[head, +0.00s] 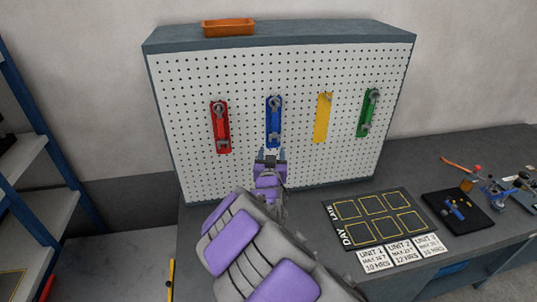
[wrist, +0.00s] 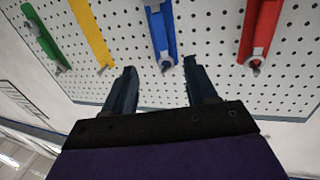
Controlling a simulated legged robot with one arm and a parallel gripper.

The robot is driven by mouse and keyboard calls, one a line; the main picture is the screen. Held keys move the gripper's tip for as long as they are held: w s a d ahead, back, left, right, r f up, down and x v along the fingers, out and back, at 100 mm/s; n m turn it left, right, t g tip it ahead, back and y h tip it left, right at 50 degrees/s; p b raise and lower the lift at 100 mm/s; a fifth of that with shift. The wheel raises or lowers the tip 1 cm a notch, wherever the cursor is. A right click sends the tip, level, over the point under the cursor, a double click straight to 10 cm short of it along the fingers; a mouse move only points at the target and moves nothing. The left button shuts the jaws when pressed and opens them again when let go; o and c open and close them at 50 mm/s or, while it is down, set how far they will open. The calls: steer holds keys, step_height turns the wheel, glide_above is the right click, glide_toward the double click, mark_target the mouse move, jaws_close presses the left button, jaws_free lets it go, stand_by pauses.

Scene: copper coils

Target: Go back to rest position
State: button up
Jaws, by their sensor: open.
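My gripper (head: 270,158) is raised in front of the pegboard, just below the blue holder (head: 274,122). In the wrist view my gripper (wrist: 157,88) has its two dark fingers spread apart with nothing between them. Red (head: 221,128), blue and green (head: 368,112) holders on the pegboard each carry a grey wrench-like tool. The yellow holder (head: 323,118) shows only a small grey piece at its top. In the wrist view the blue holder (wrist: 160,35) is beyond the fingers, apart from them. My purple and grey arm hides part of the bench.
The pegboard (head: 300,75) stands on a grey bench, with an orange tray (head: 228,27) on top. To the right are a black marked mat (head: 412,237), white label cards (head: 390,256) and a black tray (head: 433,202) with small parts. A blue-framed shelf (head: 47,225) stands at the left.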

steer(key=s+d+f+m+g+h+b, duration=0.2)
steer(key=s+d+f+g+b, duration=0.15)
steer(key=s+d+g, duration=0.85)
steer(key=s+d+f+g, duration=0.1)
steer(key=s+d+g, duration=0.1)
steer(key=s, duration=1.1)
steer(key=s+d+f+n+g+y+b, duration=0.1)
steer(key=s+d+g, duration=0.1)
steer(key=s, duration=1.2)
steer(key=s+d+f+n+g+y+b, duration=0.1)
steer(key=s+g, duration=0.2)
steer(key=s, duration=1.1)
steer(key=shift+d+g, duration=0.4)
